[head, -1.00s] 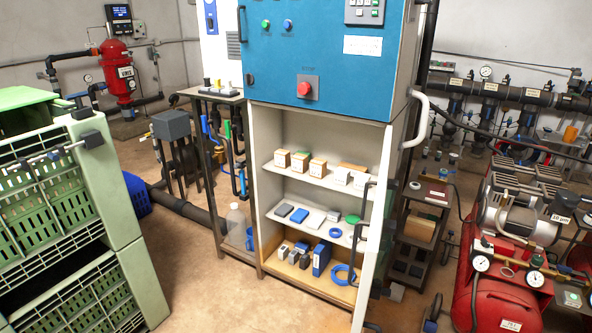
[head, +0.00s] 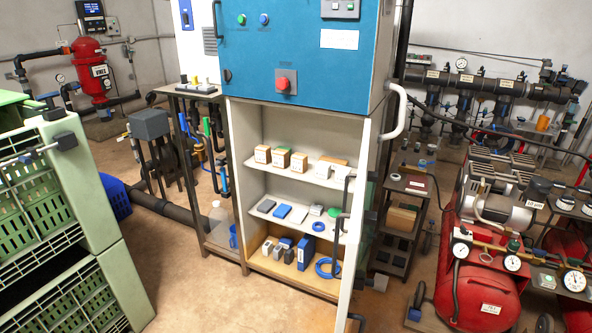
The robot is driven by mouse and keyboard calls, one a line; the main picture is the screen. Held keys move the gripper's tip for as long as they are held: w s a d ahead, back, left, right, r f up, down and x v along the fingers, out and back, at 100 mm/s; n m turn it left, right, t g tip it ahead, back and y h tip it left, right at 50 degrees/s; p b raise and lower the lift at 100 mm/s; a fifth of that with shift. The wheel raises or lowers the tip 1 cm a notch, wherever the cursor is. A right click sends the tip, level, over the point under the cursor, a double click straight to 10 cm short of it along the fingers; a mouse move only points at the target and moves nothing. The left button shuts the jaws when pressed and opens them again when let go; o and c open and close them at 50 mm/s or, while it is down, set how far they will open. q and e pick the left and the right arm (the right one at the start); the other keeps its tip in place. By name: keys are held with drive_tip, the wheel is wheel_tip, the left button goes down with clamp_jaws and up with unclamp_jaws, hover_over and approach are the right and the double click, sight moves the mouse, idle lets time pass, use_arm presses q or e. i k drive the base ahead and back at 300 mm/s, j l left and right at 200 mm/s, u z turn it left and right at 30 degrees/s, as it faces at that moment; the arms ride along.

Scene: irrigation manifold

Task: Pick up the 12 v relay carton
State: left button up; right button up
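Several small cartons stand on the top shelf of the open cabinet (head: 243,190) below the blue control panel. Three brown cartons with pale fronts are at the left: one (head: 263,154), a second (head: 281,157) and a third (head: 299,162). White-fronted cartons (head: 323,169) stand to their right. The labels are too small to read, so I cannot tell which is the 12 v relay carton. Neither of my grippers shows in the head view.
The cabinet's open door (head: 362,235) stands at its right side. Green crates (head: 75,190) are stacked at the left. A red compressor tank (head: 490,290) is at the right. The floor (head: 195,290) in front of the cabinet is clear.

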sight(298, 162)
drive_tip(key=j+z, duration=0.15)
drive_tip(key=j, duration=0.4)
drive_tip(key=i+j+z, duration=0.3)
drive_tip(key=j+z, duration=0.15)
drive_tip(key=j, duration=0.15)
drive_tip(key=i+j+z, duration=0.2)
drive_tip(key=j, duration=0.15)
drive_tip(key=i+j+z, duration=0.25)
drive_tip(key=j+z, duration=0.15)
drive_tip(key=i+j+z, duration=0.2)
drive_tip(key=j+z, duration=0.2)
drive_tip(key=i+j+z, duration=0.45)
drive_tip(key=i+j, duration=0.2)
drive_tip(key=j, duration=0.35)
